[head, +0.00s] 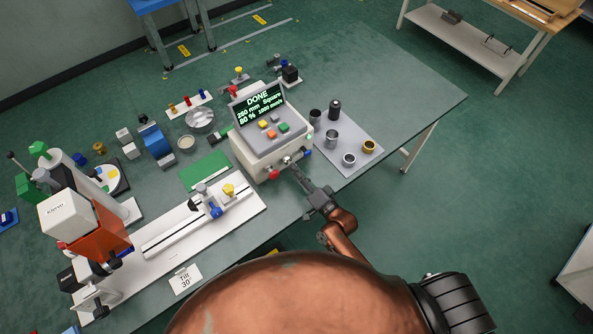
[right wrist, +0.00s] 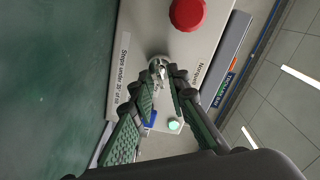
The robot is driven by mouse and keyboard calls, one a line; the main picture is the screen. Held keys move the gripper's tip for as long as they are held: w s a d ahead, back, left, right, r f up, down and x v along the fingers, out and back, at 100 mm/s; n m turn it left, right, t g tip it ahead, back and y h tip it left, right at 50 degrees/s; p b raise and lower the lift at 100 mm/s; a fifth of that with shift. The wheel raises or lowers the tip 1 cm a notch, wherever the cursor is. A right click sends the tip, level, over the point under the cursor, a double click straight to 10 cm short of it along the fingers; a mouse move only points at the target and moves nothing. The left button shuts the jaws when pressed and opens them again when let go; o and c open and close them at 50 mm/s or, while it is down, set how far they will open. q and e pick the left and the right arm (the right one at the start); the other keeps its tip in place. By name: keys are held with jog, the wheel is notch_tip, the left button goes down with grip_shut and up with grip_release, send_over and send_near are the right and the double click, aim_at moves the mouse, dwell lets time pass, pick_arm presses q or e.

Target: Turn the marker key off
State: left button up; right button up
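The marker unit (head: 262,152) is a pale box with a sloped grey panel; its screen (head: 258,104) reads "DONE". My right gripper (head: 297,172) reaches up to this front face from the lower right. In the right wrist view its fingertips (right wrist: 162,74) stand on either side of the key with a gap between the pads; contact with the key is not clear. The key's exact angle is hard to read. My left gripper is out of view.
A red button (right wrist: 187,12) sits beside the lock, with a blue part (right wrist: 150,120) and a lit green button (right wrist: 174,125) on the other side. A grey mat (head: 346,134) with several cups lies to the right. A white rail fixture (head: 165,240) lies left. The table's right end is clear.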

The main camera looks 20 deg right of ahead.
grip_shut()
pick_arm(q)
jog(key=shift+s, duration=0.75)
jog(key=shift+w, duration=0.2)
pick_arm(e)
jog(key=shift+n, duration=0.4)
jog(key=n+p, duration=0.3)
jog(key=n, duration=0.1)
jog(key=shift+r+n, duration=0.1)
jog(key=shift+n, duration=0.2)
jog(key=n+p, duration=0.1)
jog(key=n, duration=0.2)
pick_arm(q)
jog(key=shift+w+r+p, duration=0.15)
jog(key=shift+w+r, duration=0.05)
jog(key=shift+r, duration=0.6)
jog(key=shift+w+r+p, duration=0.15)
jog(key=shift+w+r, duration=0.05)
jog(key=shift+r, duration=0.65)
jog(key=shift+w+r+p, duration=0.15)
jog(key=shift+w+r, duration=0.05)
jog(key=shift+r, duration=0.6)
pick_arm(e)
jog(key=shift+n, duration=1.7)
jog(key=shift+c, duration=1)
grip_release()
